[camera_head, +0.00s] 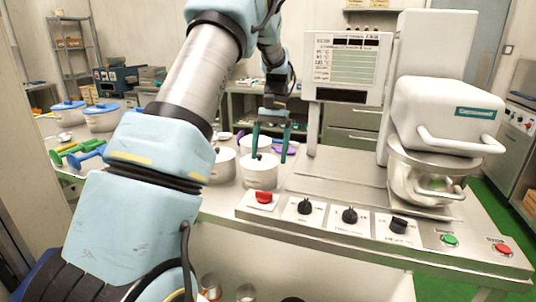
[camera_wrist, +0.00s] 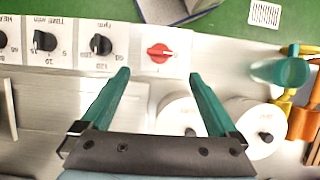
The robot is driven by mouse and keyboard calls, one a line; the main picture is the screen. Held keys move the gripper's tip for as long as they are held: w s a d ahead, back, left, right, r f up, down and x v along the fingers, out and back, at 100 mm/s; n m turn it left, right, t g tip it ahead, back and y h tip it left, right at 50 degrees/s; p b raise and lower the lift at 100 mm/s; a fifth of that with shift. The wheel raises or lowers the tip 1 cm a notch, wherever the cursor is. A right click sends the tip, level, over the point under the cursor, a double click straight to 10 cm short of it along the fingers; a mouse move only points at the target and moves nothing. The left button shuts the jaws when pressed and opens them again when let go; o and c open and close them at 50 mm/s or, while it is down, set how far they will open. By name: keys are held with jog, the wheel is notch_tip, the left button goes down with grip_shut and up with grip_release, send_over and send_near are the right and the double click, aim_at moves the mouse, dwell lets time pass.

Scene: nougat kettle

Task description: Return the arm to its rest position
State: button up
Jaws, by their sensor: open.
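My arm reaches forward from the left side of the head view over the steel worktop. My gripper (camera_head: 270,154) points down with its two green fingers apart and holds nothing. It is at a white lidded pot (camera_head: 260,175); the height gap is hard to judge. In the wrist view, the open fingers of my gripper (camera_wrist: 159,76) frame part of a white lid (camera_wrist: 168,115) with a dark knob close to the right finger. A second lidded pot (camera_head: 222,166) stands just left of the first.
A control panel with a red knob (camera_head: 263,197) and several black knobs lies close to the pots. A white mixing machine (camera_head: 446,115) and a display (camera_head: 348,68) stand to the right. Green and blue-handled tools (camera_head: 80,152) and blue-lidded pots (camera_head: 101,117) are at left.

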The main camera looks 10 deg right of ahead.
jog(key=s+a+f+n+t+h, duration=0.2)
jog(key=s+a+n+t, duration=0.2)
jog(key=s+a, duration=1.4)
jog(key=shift+s+a+f+t, duration=0.15)
jog(key=shift+a+f+t, duration=0.2)
jog(key=shift+t, duration=0.35)
